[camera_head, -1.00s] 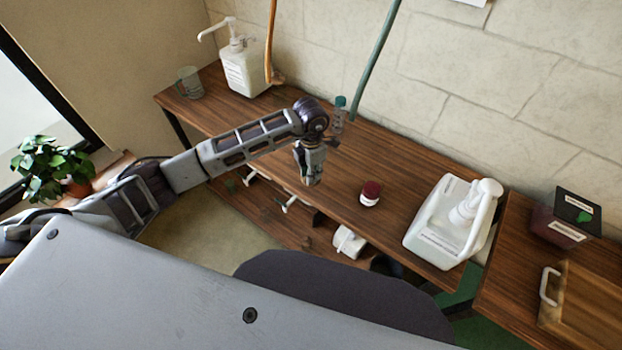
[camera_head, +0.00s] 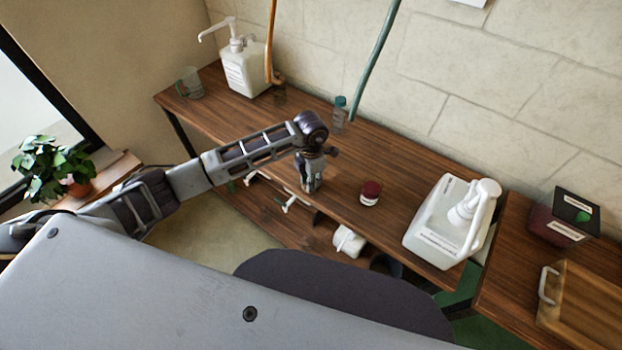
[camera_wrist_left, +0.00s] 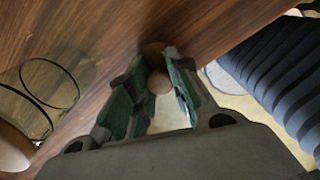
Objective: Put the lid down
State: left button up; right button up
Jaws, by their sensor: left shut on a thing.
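My left gripper (camera_head: 309,189) is over the front edge of the wooden bench, left of a small jar with a dark red cap (camera_head: 371,191). In the left wrist view its green-padded fingers (camera_wrist_left: 155,90) are closed around a small tan, rounded thing, which I take to be the lid (camera_wrist_left: 158,82). The fingers hide most of it, and its full shape cannot be told. Whether it touches the bench is unclear. My right gripper is not in view.
Clear glass with dark rims (camera_wrist_left: 48,85) shows in the wrist view. Bench around the red-capped jar is clear.

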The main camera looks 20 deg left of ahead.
pick_arm(q)
jog(key=shift+f, duration=0.1)
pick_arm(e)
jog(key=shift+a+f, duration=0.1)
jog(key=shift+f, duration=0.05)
pick_arm(q)
jog(key=o, duration=0.9)
jog(key=shift+c, duration=0.2)
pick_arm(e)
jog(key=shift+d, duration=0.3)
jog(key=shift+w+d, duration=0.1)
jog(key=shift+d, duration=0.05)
pick_arm(q)
jog(key=shift+r, duration=0.2)
notch_tip(320, 180, up, 10)
jog(key=shift+f+b, duration=0.1)
jog(key=shift+b, duration=0.5)
jog(key=shift+r, duration=1.05)
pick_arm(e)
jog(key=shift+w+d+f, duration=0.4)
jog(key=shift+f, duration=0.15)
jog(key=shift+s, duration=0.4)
